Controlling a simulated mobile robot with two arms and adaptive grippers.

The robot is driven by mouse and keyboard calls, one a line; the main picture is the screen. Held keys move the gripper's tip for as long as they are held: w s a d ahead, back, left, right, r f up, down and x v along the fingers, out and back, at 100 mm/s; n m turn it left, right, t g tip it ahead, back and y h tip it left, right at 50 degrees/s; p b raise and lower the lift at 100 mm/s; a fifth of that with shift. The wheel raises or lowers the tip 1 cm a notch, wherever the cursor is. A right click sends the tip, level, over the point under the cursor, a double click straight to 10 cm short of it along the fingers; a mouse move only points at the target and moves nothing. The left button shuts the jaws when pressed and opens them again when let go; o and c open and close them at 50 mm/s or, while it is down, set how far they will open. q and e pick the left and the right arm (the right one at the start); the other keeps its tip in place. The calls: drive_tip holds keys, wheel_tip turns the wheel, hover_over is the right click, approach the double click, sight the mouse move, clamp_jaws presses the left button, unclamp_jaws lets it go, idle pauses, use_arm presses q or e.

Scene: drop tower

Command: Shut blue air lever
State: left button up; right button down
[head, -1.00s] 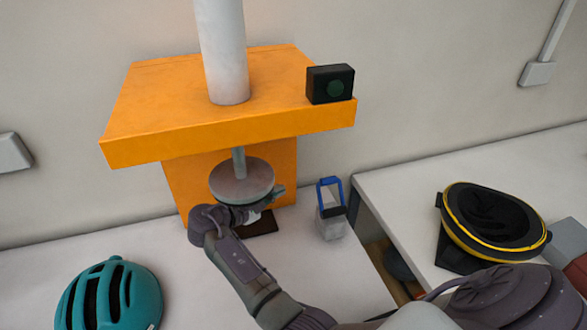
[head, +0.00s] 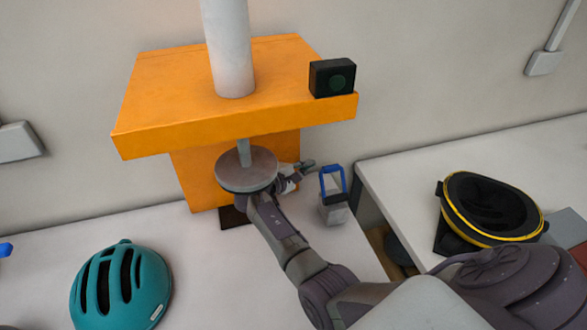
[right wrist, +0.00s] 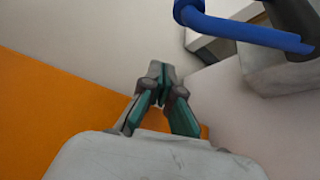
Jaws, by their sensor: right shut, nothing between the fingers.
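The blue air lever (head: 332,168) is a looped blue handle standing upright on a small grey block with a dark band (head: 335,208), right of the orange tower. In the right wrist view the blue loop (right wrist: 240,32) shows at the upper right. My right gripper (head: 309,164) is just left of the lever, at the orange column's right edge and apart from the lever in the picture. In the right wrist view its fingers (right wrist: 163,84) are shut with nothing between them. My left gripper is not in view.
The orange tower (head: 215,130) has an overhanging shelf, a grey disc (head: 247,170) on a rod and a black box (head: 332,77). A teal helmet (head: 122,287) is at front left.

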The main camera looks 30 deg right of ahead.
use_arm(q)
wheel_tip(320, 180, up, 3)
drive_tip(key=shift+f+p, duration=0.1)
drive_tip(key=shift+p, duration=0.75)
use_arm(e)
drive_tip(key=s, duration=0.1)
drive_tip(key=s+r, duration=0.1)
drive_tip(key=s, duration=0.1)
drive_tip(key=shift+s+a+r, duration=0.25)
drive_tip(key=shift+s+a, duration=0.05)
drive_tip(key=shift+a, duration=0.1)
use_arm(q)
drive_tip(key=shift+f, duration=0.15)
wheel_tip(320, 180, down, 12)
drive_tip(key=b, duration=1.2)
use_arm(e)
drive_tip(key=s+a+r+m+t+h, duration=0.1)
drive_tip(key=s+a+m+h, duration=0.2)
drive_tip(key=s+m, duration=0.3)
drive_tip(key=s, duration=0.4)
drive_tip(key=shift+r, duration=0.15)
drive_tip(key=shift+a+f, duration=0.15)
drive_tip(key=shift+f, duration=0.05)
